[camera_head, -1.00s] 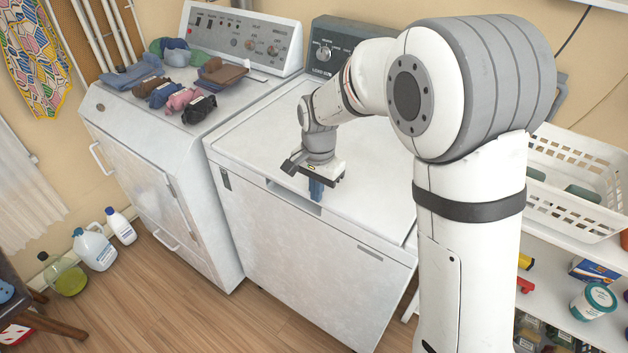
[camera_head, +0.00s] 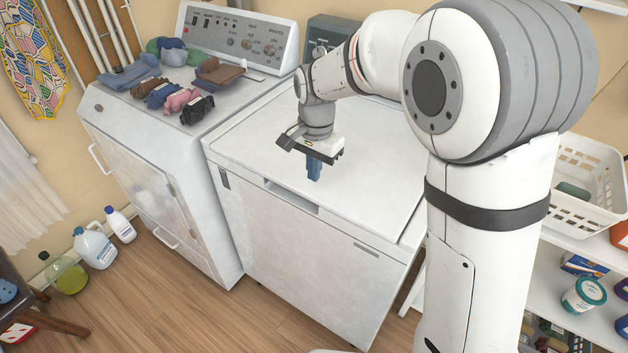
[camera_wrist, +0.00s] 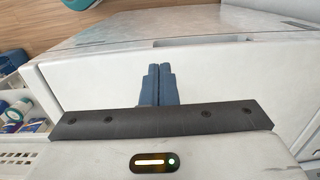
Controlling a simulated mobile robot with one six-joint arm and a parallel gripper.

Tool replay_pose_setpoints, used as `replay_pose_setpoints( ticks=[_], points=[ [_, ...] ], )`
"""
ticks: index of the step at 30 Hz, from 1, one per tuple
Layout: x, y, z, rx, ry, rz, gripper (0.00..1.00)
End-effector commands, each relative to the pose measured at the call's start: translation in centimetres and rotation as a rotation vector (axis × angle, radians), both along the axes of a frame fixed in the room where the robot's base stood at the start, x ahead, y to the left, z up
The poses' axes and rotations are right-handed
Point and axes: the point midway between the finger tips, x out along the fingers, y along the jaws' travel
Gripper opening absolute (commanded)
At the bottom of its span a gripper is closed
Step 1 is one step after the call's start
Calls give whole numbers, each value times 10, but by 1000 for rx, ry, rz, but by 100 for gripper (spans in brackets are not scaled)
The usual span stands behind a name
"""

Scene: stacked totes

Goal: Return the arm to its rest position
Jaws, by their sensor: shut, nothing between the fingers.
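My gripper (camera_head: 314,168) points down over the white lid of the right-hand machine (camera_head: 250,150), near its front edge. Its blue fingers are pressed together with nothing between them. The shut fingers (camera_wrist: 159,84) also show in the wrist view, above the dark bar of the gripper body. My arm bends down from the right side of the head view. From this angle I cannot tell the exact gap between the fingertips and the lid.
The left machine (camera_head: 150,180) carries folded and rolled clothes (camera_head: 178,92) on top. A white shelf with a white basket (camera_head: 584,190) stands at the right. Bottles (camera_head: 93,246) stand on the wood floor at the left. The right machine's lid is otherwise clear.

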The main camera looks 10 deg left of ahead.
Motion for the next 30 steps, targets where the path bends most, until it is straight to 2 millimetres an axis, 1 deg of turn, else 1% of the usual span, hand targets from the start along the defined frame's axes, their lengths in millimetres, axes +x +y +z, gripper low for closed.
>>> replay_pose_setpoints(
  ticks=[1, 3, 6, 9, 13, 19, 20, 23, 25, 26, 27, 29, 30],
  points=[
    [1, 1, 12, 3, -6, 0, 0],
    [1, 1, 27, 2, -5, 1, 0],
    [1, 1, 45, 2, -5, 0, 0],
    [1, 1, 58, 1, -4, 0, 0],
    [1, 0, 67, 2, -3, 0, 0],
    [0, -1, 70, 1, -4, 1, 0],
    [-2, -7, 72, 3, -10, 7, 0],
    [-14, -36, 80, 10, -35, 43, 0],
    [-28, -64, 86, 12, -63, 84, 0],
    [-35, -77, 88, 13, -76, 105, 0],
    [-47, -95, 90, 12, -95, 134, 0],
    [-64, -119, 90, 8, -122, 177, 0],
    [-77, -134, 90, 3, -139, 207, 0]
  ],
)
